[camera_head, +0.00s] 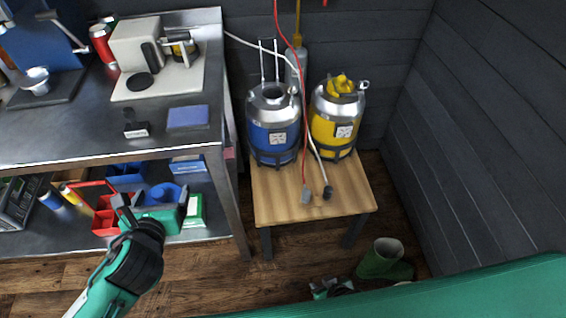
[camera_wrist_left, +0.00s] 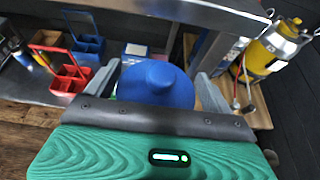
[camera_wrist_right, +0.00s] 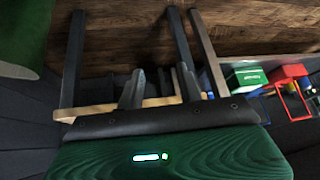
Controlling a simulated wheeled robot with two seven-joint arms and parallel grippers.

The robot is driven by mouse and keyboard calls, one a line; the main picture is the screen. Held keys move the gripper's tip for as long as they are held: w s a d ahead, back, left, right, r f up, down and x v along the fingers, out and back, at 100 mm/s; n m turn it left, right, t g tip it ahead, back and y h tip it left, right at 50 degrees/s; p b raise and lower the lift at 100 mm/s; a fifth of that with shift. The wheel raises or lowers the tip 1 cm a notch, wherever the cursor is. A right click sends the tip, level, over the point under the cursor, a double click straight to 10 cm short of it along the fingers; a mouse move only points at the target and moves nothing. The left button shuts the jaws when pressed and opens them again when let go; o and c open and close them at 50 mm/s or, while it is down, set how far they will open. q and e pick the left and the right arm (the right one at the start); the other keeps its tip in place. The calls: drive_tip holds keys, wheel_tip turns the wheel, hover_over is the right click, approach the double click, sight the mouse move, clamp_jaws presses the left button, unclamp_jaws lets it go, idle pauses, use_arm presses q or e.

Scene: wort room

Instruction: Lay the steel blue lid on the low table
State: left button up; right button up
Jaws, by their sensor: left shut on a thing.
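The steel blue lid (camera_wrist_left: 157,82) is round with a raised middle and sits between the fingers of my left gripper (camera_head: 153,205). In the head view the lid (camera_head: 163,193) is held in front of the workbench's lower shelf, left of the low table. The low table (camera_head: 345,195) has a pale wooden top and dark legs; it also shows in the right wrist view (camera_wrist_right: 98,110). My right gripper (camera_wrist_right: 160,88) is open and empty, low in front of the table. In the head view it is mostly hidden by my arm.
A blue keg (camera_head: 272,135) and a yellow keg (camera_head: 335,125) stand at the table's back, with hoses hanging to its middle. The table's front is bare. Green boots (camera_head: 383,258) stand on the floor. Red bins (camera_head: 105,222) and a green box (camera_head: 195,210) are on the shelf.

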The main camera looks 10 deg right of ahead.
wheel_tip(320, 180, up, 13)
drive_tip(key=w+a+t+y+b, duration=0.1)
drive_tip(key=w+a+t+b, duration=0.1)
drive_tip(key=b, duration=1)
drive_tip(key=shift+w+a+t+y, duration=0.15)
drive_tip(key=shift+a+t+y, duration=0.25)
drive_tip(key=shift+t, duration=0.2)
drive_tip(key=shift+f, duration=0.1)
